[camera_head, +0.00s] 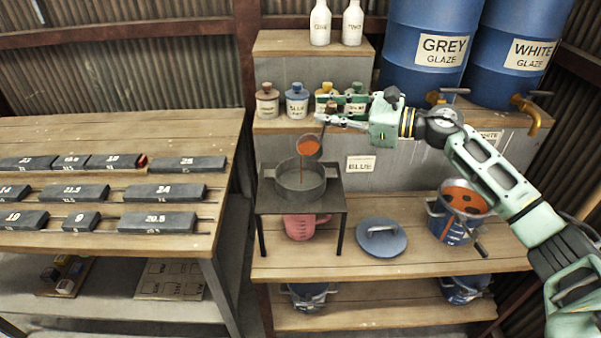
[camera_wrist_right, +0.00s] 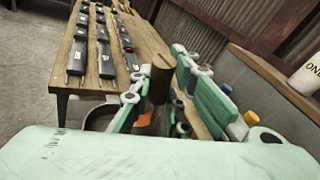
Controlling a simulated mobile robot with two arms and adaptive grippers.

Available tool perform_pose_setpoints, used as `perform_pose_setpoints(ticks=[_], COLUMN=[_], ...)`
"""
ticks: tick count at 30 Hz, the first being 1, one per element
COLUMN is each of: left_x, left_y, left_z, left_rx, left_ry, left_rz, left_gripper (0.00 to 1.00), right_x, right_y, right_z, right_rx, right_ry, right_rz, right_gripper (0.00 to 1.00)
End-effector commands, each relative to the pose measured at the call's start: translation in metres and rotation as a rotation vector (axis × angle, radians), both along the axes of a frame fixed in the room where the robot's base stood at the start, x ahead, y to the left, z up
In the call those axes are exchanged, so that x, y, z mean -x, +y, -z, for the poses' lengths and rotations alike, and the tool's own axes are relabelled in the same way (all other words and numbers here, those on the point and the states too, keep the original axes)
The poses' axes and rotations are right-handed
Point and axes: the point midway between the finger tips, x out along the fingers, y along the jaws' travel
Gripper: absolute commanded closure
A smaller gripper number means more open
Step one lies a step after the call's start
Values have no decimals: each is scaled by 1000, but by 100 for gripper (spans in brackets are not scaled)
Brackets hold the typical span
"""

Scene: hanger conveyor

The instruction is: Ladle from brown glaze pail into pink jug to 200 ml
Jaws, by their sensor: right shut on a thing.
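My right gripper (camera_head: 325,118) is shut on the brown handle of the ladle (camera_head: 309,147); the handle (camera_wrist_right: 159,82) also shows between the fingers in the right wrist view. The ladle holds orange-brown glaze and is tilted above a grey sieve pot (camera_head: 302,192). A thin stream of glaze falls from it into the pot. The pot sits on a dark metal stand (camera_head: 335,197). The pink jug (camera_head: 299,228) stands beneath the stand, its top hidden. The brown glaze pail (camera_head: 455,228), blue outside with orange-brown glaze inside, stands open at the right. My left gripper is not in view.
A blue lid (camera_head: 381,237) lies between stand and pail. Small glaze jars (camera_head: 297,101) line the shelf behind. Blue barrels (camera_head: 425,45) with taps stand at the back right. A table with dark labelled blocks (camera_head: 165,192) is at the left.

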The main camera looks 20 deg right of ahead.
Motion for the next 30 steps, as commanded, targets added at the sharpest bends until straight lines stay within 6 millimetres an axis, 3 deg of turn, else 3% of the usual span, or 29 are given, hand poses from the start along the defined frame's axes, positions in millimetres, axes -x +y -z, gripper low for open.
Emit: perform_pose_setpoints(ticks=[30], left_x=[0], left_y=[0], left_z=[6], left_rx=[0], left_ry=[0], left_rz=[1], left_gripper=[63], right_x=[4], right_y=[5], right_z=[-2], right_rx=[40], right_ry=[-35], right_rz=[0], right_gripper=[100])
